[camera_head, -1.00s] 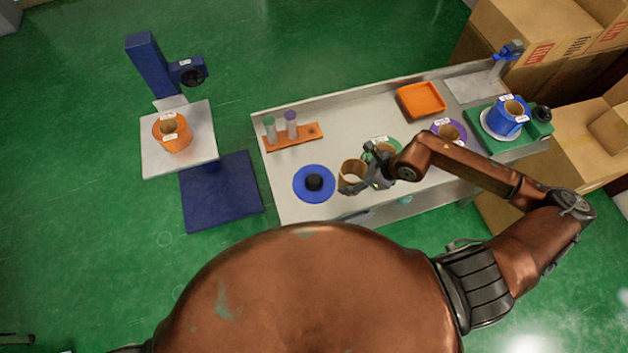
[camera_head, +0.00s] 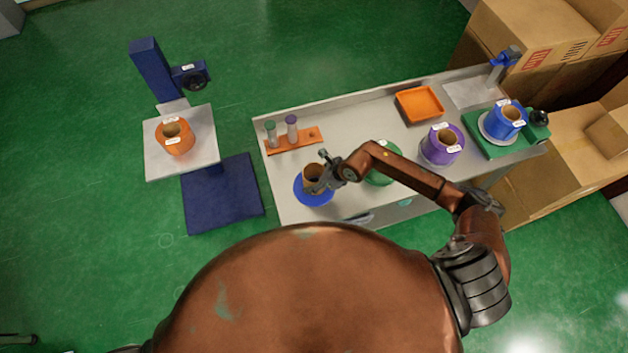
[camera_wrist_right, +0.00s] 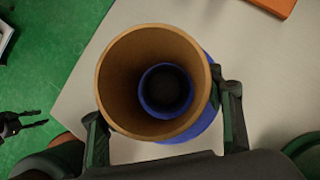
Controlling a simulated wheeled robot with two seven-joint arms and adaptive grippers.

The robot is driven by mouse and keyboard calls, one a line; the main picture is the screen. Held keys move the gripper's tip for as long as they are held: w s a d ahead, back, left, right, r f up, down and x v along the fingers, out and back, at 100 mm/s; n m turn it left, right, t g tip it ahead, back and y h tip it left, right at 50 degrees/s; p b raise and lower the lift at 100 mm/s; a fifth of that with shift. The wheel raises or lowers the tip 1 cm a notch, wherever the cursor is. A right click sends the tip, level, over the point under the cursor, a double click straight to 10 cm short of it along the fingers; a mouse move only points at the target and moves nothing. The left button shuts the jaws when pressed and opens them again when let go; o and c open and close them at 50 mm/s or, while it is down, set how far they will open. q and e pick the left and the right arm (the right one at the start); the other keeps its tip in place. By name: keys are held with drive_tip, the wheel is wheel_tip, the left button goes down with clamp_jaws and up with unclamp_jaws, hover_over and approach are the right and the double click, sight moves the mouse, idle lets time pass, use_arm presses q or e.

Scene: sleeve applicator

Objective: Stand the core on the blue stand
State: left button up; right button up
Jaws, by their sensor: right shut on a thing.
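The core is a brown cardboard tube (camera_head: 313,176), upright in the head view at the table's front left. It also shows in the wrist view (camera_wrist_right: 115,70), seen from above. My right gripper (camera_head: 325,184) is shut on the core's wall. The blue stand (camera_head: 312,200) is a round blue disc directly below the core. Its dark centre and some blue show through the tube in the wrist view. I cannot tell whether the core touches the stand. My left gripper (camera_wrist_right: 30,120) shows at the wrist view's left edge, empty, its prongs apart.
Right of the stand are a green spool (camera_head: 382,177), partly behind my arm, and a purple spool (camera_head: 441,158). A blue spool (camera_head: 504,122) sits on a green base. An orange rack (camera_head: 305,140) with two small cylinders and an orange tray (camera_head: 420,108) lie further back.

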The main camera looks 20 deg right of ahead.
drive_tip(key=shift+f, duration=0.7)
drive_tip(key=o, duration=1.2)
drive_tip(key=shift+d+r, duration=0.1)
drive_tip(key=shift+r, duration=0.05)
drive_tip(key=b+v, duration=0.1)
drive_tip(key=v, duration=1)
drive_tip(key=shift+s+d+r, duration=0.1)
drive_tip(key=shift+s+r, duration=0.05)
drive_tip(key=shift+r, duration=0.2)
